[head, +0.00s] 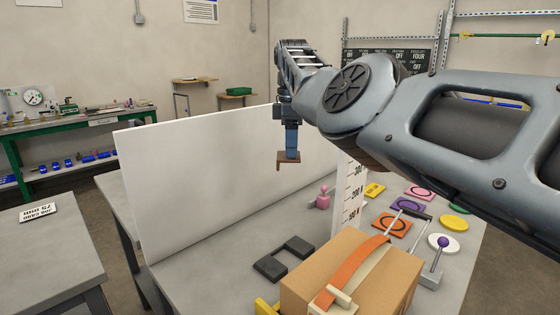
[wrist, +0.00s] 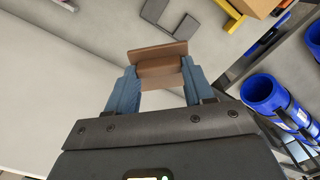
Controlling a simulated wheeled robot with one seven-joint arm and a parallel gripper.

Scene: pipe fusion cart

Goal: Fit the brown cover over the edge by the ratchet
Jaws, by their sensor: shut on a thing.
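My gripper (head: 292,143) is shut on the brown cover (head: 287,163), which hangs below its blue fingers, well above the table in front of the white panel. In the wrist view the cover (wrist: 158,50) is a brown angled piece between the two fingertips of my gripper (wrist: 160,72). The cardboard box (head: 345,258) stands at the front of the table, apart from the cover. An orange strap (head: 355,268) runs over its top, with a cream piece (head: 342,298) at the near end. I cannot tell clearly which part is the ratchet.
A tall white panel (head: 220,175) stands behind the cover. A dark U-shaped piece (head: 283,258), a pink figure (head: 323,198) and an upright white scale (head: 350,195) are on the table. Coloured discs and a purple-knobbed lever (head: 441,246) lie to the right of the box.

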